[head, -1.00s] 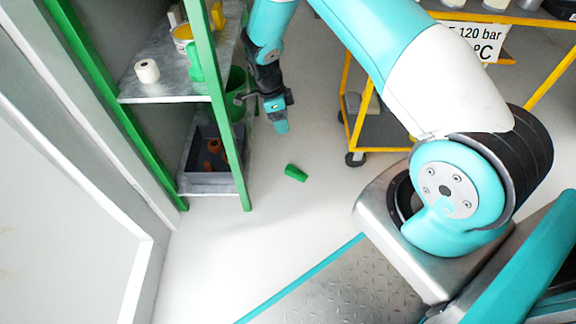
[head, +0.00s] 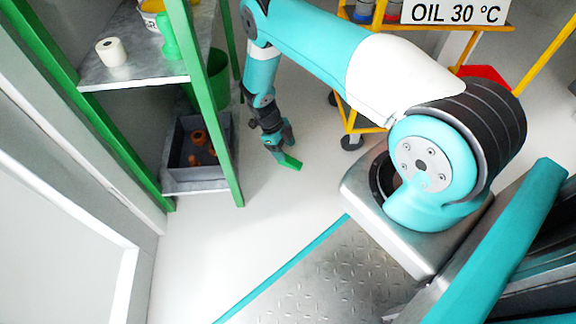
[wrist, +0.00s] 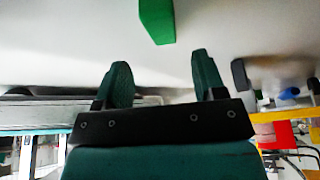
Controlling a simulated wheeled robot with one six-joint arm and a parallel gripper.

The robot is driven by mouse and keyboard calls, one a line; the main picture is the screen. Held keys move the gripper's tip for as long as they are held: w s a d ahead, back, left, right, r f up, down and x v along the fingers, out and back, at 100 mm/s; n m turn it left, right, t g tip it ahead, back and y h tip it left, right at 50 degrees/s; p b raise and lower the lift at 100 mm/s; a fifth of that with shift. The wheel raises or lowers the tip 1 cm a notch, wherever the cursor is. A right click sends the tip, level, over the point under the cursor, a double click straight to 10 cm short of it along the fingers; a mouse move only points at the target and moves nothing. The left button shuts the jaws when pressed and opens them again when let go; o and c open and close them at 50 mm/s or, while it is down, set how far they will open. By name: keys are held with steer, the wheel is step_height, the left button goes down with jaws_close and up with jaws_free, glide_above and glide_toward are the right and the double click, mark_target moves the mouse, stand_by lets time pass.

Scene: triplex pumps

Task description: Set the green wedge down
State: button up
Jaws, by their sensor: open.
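The green wedge (head: 289,161) lies on the pale floor, to the right of the shelf rack in the head view. My gripper (head: 279,147) is right by it, pointing down, and overlaps its upper end in that view. In the wrist view the wedge (wrist: 157,20) is at the top edge, partly cut off, beyond and between the two fingertips. The gripper (wrist: 160,72) is open there, with a clear gap between its fingers and nothing in it. The wedge looks apart from both fingers.
A green-framed shelf rack (head: 205,105) stands close on the left, with a grey bin (head: 170,165) holding orange parts low down and a white roll (head: 111,52) above. A yellow trolley (head: 352,125) stands to the right. The floor in front of the wedge is clear.

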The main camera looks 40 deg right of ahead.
mark_target(291, 161)
steer(key=b+x, duration=0.2)
steer(key=x, duration=0.1)
steer(key=b+x, duration=0.2)
steer(key=shift+w+d+f, duration=0.15)
steer(key=shift+w+f, duration=0.1)
steer(key=shift+s+d+f, duration=0.1)
steer(key=shift+s+f, duration=0.1)
steer(key=shift+f, duration=0.1)
steer(key=shift+r, duration=0.1)
steer(key=shift+c, duration=0.2)
steer(key=c, duration=1)
steer(key=shift+c, duration=0.2)
